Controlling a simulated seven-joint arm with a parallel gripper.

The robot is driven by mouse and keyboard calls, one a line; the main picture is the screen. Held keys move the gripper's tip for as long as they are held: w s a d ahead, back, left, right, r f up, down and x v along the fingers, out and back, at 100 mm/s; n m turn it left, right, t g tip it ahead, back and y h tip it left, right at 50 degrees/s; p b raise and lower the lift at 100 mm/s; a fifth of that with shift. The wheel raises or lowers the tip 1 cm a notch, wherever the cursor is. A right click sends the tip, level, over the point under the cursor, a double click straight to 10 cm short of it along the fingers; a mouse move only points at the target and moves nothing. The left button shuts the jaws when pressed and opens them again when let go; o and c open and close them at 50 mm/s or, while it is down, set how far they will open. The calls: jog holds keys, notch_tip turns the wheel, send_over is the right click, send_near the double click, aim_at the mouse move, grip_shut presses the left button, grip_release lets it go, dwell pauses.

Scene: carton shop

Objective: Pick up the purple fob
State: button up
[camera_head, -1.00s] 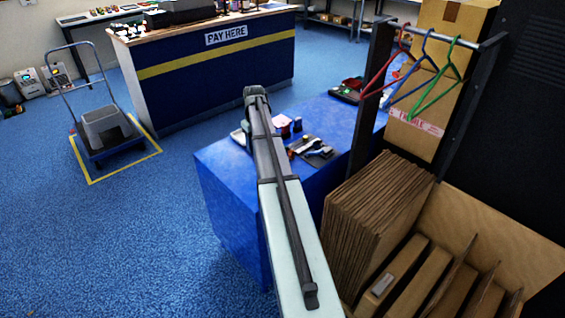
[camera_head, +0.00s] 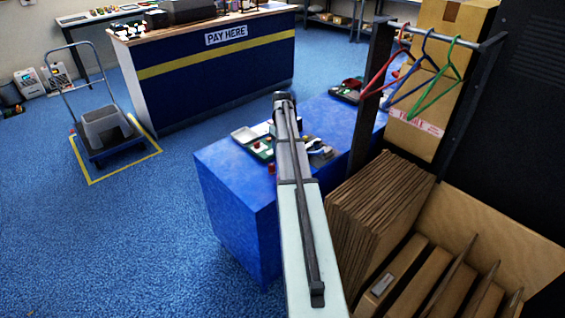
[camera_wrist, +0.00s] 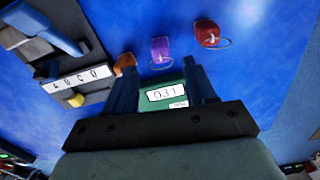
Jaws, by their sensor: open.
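The purple fob (camera_wrist: 160,47) lies on the blue table top in the wrist view, upper middle, just beyond the fingertips. My gripper (camera_wrist: 163,75) is open, with its two dark fingers apart and nothing held between them. A green piece with a white label reading 031 (camera_wrist: 163,95) shows between the fingers, partly covered by the gripper body. A red fob (camera_wrist: 207,34) with a ring lies to the right of the purple one. An orange-brown fob (camera_wrist: 124,62) lies to its left, close to the left finger. In the head view my arm hides the gripper and the purple fob.
A grey tray (camera_wrist: 95,97) with blue-handled items and a lettered strip sits left in the wrist view. In the head view a white tray (camera_head: 243,134) stands on the blue table (camera_head: 215,164). A rail with hangers (camera_head: 425,62) and cartons (camera_head: 375,205) stand at right.

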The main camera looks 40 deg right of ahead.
jog(key=shift+a+f, duration=0.1)
jog(key=shift+f, duration=2.8)
grip_shut()
jog(key=shift+r, duration=0.15)
